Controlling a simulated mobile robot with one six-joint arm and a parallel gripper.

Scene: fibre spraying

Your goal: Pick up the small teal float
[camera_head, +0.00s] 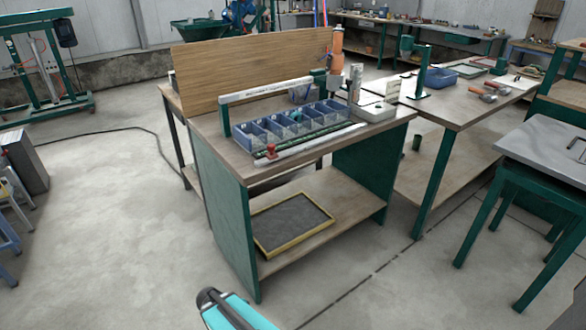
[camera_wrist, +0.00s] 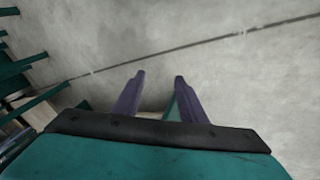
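A blue compartment tray (camera_head: 258,142) stands on the workbench in the head view. A small teal spot (camera_head: 295,115) shows in one of its middle compartments; it may be the teal float, but it is too small to tell. My gripper (camera_wrist: 159,77) shows in the wrist view with its two dark fingers apart and nothing between them. It points at bare concrete floor, away from the tray. A teal and black part of my arm shows at the bottom edge of the head view.
The workbench (camera_head: 222,144) has a wooden back panel (camera_head: 245,72) and a lower shelf with a yellow-framed dark tray (camera_head: 292,222). A white box (camera_head: 374,108) stands right of the compartments. A second bench (camera_head: 450,107) is at right. Floor in front is clear.

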